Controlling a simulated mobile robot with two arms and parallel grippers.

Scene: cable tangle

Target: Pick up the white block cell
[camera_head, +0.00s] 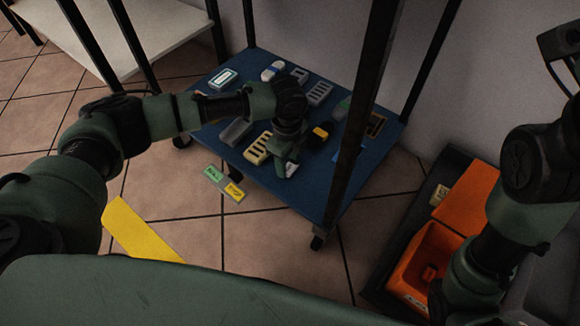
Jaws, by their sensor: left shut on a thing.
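My left gripper (286,168) points down over the front part of the blue shelf (330,190) of a cart. It is shut on a small white block cell (292,169), which is mostly hidden by the fingers. I cannot tell whether the block touches the shelf. My right arm (530,165) stands at the right side of the picture. A dark part at the upper right edge may belong to its gripper, but its fingers cannot be made out.
Around my left gripper lie a cream slotted block (258,148), a grey tray (236,132), a yellow-black piece (319,133) and a white-blue piece (272,70). Black cart posts (362,110) rise in front. An orange bin (425,262) stands at the right.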

